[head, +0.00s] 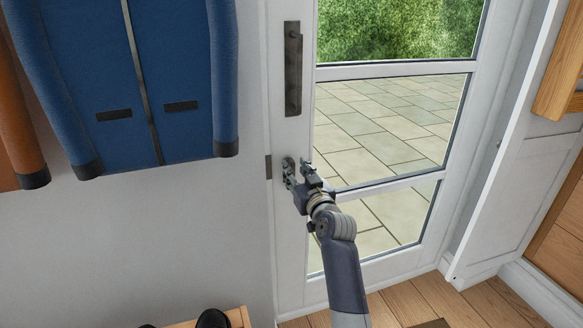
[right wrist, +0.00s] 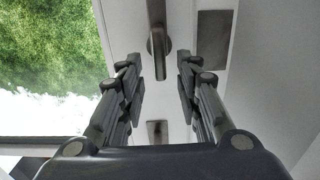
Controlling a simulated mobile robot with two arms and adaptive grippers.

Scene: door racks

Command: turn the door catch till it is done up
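The door catch (head: 288,168) is a small dark metal turn piece on the white door's left stile, below the long pull handle. In the right wrist view the catch (right wrist: 158,42) shows as a rounded knob on a round base, its long side running up and down the picture. My right gripper (head: 303,173) is right at the catch in the head view. In the right wrist view my right gripper (right wrist: 159,75) is open, with one finger on each side of the catch and gaps visible on both sides. My left gripper is in neither view.
The white glazed door (head: 396,70) stands in its frame. A dark pull handle (head: 293,70) is above the catch, and a metal plate (right wrist: 213,40) is beside it. A blue coat (head: 150,75) hangs left. A wooden bench (head: 236,316) is below.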

